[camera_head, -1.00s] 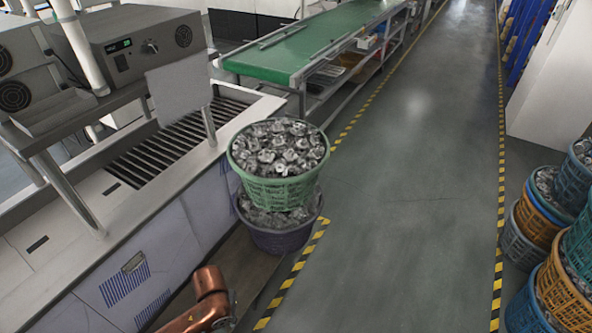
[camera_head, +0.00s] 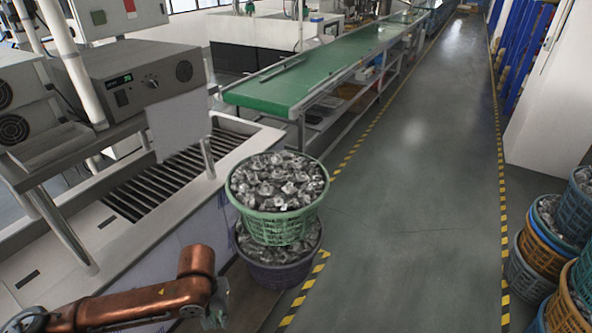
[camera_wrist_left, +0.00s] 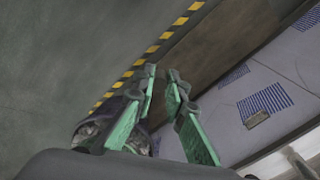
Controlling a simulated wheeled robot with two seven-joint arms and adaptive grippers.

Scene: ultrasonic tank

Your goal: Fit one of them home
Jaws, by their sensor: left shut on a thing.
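A green basket (camera_head: 282,225) full of grey metal parts (camera_head: 277,181) stands on top of a purple basket (camera_head: 279,272), which also holds metal parts. My left gripper (camera_head: 215,309) is at the lower left, in front of and left of the baskets, apart from them and partly hidden by my copper arm. In the left wrist view its two green fingers (camera_wrist_left: 161,73) have a narrow gap between their tips. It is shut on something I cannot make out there. A basket of parts (camera_wrist_left: 97,130) shows beyond the fingers in that view. My right gripper is not in view.
The ultrasonic tank's bench (camera_head: 225,170) with its slatted opening (camera_head: 165,172) lies at the left, under a grey panel (camera_head: 178,122). A green conveyor (camera_head: 300,80) stands behind. Stacked baskets (camera_head: 556,222) stand at the right. The grey aisle floor (camera_head: 415,220) is clear.

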